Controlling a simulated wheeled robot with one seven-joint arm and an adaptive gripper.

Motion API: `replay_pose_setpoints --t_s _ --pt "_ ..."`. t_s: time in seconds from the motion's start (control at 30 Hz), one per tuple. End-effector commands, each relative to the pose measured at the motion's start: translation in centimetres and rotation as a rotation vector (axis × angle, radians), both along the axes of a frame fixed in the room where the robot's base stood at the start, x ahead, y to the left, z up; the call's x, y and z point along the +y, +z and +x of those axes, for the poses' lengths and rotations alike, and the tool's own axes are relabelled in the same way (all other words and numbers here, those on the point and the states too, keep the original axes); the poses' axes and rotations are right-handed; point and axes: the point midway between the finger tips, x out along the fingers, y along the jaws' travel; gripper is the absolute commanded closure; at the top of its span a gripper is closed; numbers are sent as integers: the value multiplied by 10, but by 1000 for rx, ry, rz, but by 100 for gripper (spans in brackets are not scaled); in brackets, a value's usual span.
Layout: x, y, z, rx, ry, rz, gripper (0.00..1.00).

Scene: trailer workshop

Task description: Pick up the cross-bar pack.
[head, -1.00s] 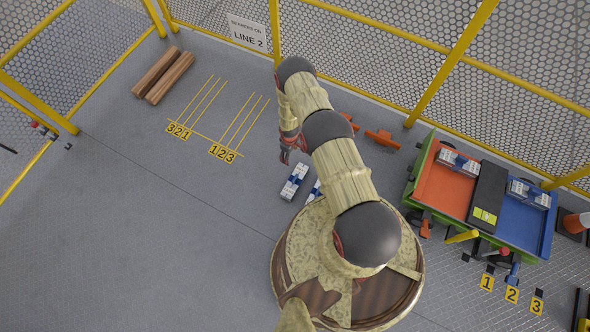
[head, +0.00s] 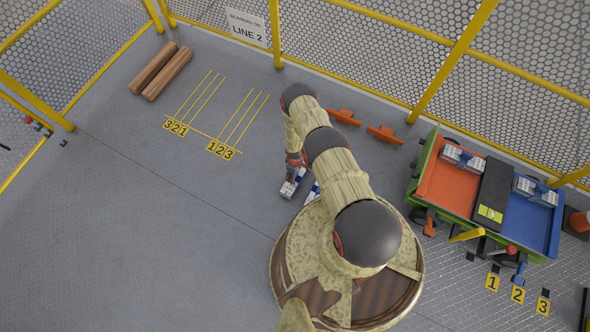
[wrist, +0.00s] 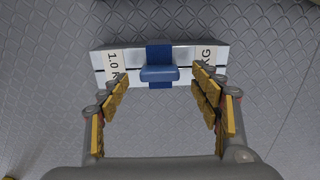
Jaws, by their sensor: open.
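A white pack (wrist: 190,57) with a blue band, a raised blue grip and the labels "1.0" and "KG" lies on the floor ahead of my fingers in the wrist view. I cannot tell from the head view which pack is the cross-bar one.
A trailer with orange (head: 447,187) and blue (head: 530,223) beds carries more white-and-blue packs at right. Orange brackets (head: 384,134) lie by the yellow-framed fence. Two wooden beams (head: 160,72) lie top left. Floor around the numbered yellow lines (head: 215,120) is clear.

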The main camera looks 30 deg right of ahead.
Motion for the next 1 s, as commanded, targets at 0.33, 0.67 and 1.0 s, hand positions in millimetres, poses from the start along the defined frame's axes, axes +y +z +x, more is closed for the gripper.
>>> replay_pose_setpoints --t_s 0.33,0.67,1.0 --pt "0 -29 0 0 0 -2 36" --pt "0 -29 0 0 0 -2 43" --pt "0 -29 0 -1 0 -2 62"
